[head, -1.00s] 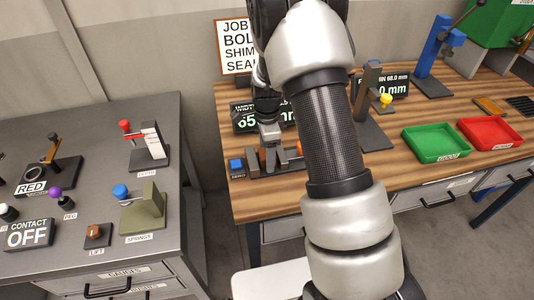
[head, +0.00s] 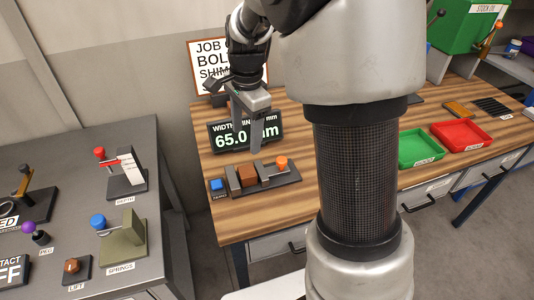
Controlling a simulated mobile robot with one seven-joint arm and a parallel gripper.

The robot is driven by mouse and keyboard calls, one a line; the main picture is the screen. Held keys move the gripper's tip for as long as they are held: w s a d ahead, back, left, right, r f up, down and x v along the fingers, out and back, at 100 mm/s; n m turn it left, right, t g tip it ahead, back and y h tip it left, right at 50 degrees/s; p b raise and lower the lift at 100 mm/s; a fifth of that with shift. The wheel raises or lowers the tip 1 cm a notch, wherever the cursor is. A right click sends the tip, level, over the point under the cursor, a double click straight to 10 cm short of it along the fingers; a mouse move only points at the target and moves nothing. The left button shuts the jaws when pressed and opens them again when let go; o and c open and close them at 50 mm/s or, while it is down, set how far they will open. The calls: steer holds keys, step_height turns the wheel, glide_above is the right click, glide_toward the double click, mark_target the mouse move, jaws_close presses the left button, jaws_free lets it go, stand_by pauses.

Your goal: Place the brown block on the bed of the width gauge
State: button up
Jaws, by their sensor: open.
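The brown block (head: 247,176) sits on the bed of the width gauge (head: 284,180), between the gauge's grey jaw pieces. The gauge is a dark base with an orange knob (head: 281,162) at its right end, near the left front of the wooden bench. Its display (head: 231,138) stands behind it and reads 65.0 mm, partly covered by my gripper. My gripper (head: 246,150) is open and empty, pointing down above and behind the block, apart from it.
A blue button (head: 217,184) stands at the gauge's left end. A green tray (head: 420,148) and a red tray (head: 462,136) lie on the bench to the right. A grey table with small fixtures stands left, across a gap. My arm hides the bench's middle.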

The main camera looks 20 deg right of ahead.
steer(key=s+r+n+t, duration=0.2)
steer(key=s+r+n, duration=0.3)
steer(key=s, duration=0.6)
steer(key=s+r+n+t, duration=0.2)
steer(key=s+r+n, duration=0.4)
steer(key=s+n, duration=0.4)
steer(key=shift+s+r+t, duration=0.15)
steer(key=shift+s+t, duration=0.15)
steer(key=shift+s, duration=0.1)
steer(key=shift+d, duration=0.15)
